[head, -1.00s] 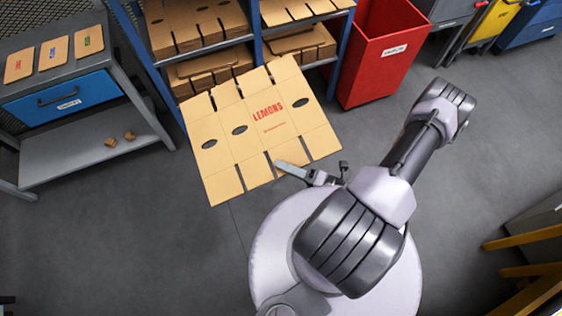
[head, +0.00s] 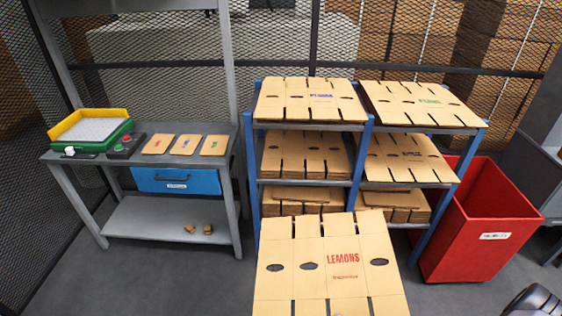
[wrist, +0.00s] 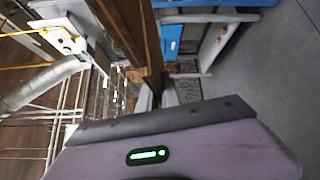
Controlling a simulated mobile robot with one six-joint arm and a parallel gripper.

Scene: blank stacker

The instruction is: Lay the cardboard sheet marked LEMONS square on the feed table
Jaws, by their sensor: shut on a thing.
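The tan cardboard sheet marked LEMONS (head: 308,255) in red is at the bottom centre of the head view, in front of the shelf rack. It has slots and dark oval holes, and its near edge is cut off by the frame. My gripper (wrist: 165,122) shows in the wrist view as a dark bar on a pale purple body with a green light. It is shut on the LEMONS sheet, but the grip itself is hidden. The head view does not show my gripper. I cannot identify the feed table in these views.
A blue-grey rack (head: 365,150) holds several other cardboard sheets, PLUMS among them. A red bin (head: 480,225) stands to its right. A grey bench (head: 100,160) with cards, a green-yellow tray (head: 92,128) and a blue drawer (head: 177,181) stands left. Mesh fencing closes the back.

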